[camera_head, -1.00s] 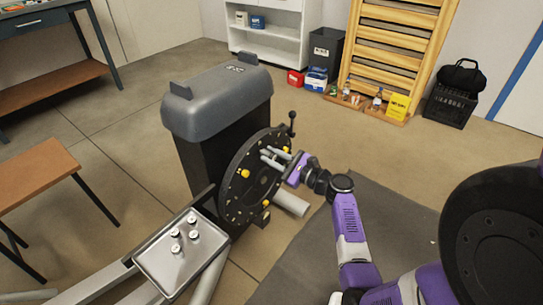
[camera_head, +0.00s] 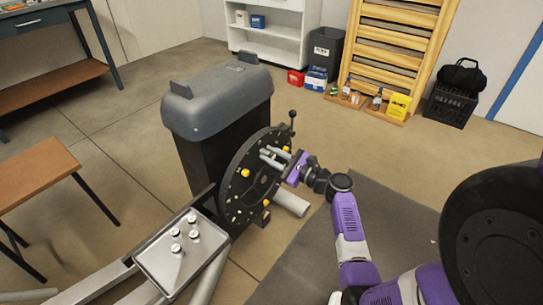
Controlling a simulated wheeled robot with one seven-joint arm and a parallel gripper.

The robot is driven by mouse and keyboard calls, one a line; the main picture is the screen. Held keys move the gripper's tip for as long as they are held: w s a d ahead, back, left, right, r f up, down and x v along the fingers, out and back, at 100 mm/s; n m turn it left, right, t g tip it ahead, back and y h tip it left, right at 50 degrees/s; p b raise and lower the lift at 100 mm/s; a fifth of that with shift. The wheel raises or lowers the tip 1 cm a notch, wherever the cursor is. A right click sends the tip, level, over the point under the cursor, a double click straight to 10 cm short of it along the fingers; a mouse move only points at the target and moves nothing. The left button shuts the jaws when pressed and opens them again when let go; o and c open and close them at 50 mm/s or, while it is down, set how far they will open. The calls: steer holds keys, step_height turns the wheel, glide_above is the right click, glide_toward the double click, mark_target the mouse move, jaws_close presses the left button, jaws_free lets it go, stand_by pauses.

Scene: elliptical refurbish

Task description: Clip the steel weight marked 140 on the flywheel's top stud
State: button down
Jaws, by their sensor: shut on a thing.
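The flywheel (camera_head: 236,200) is a dark upright disc on the side of the grey-hooded machine (camera_head: 217,98). Yellow studs show on its face: one at the left (camera_head: 245,173), one near the top right (camera_head: 287,149) and one low down (camera_head: 265,203). My gripper (camera_head: 274,156) is at the upper part of the flywheel face, fingers pointing at it. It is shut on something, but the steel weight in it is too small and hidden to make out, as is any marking. Several small steel weights stand on the metal tray (camera_head: 160,268), their markings unreadable.
The tray rests on the machine's frame in front. A brown bench (camera_head: 35,178) stands at the left. A grey tube (camera_head: 291,204) sticks out below the flywheel. A dark mat (camera_head: 385,215) lies under my arm.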

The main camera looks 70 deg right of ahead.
steer(key=shift+w+d, duration=0.1)
steer(key=shift+w, duration=0.3)
stand_by(0.4)
steer(key=c, duration=1.1)
jaws_free()
steer(key=shift+s, duration=0.1)
steer(key=p+v, duration=0.1)
steer(key=v, duration=0.6)
steer(key=shift+s+p, duration=0.3)
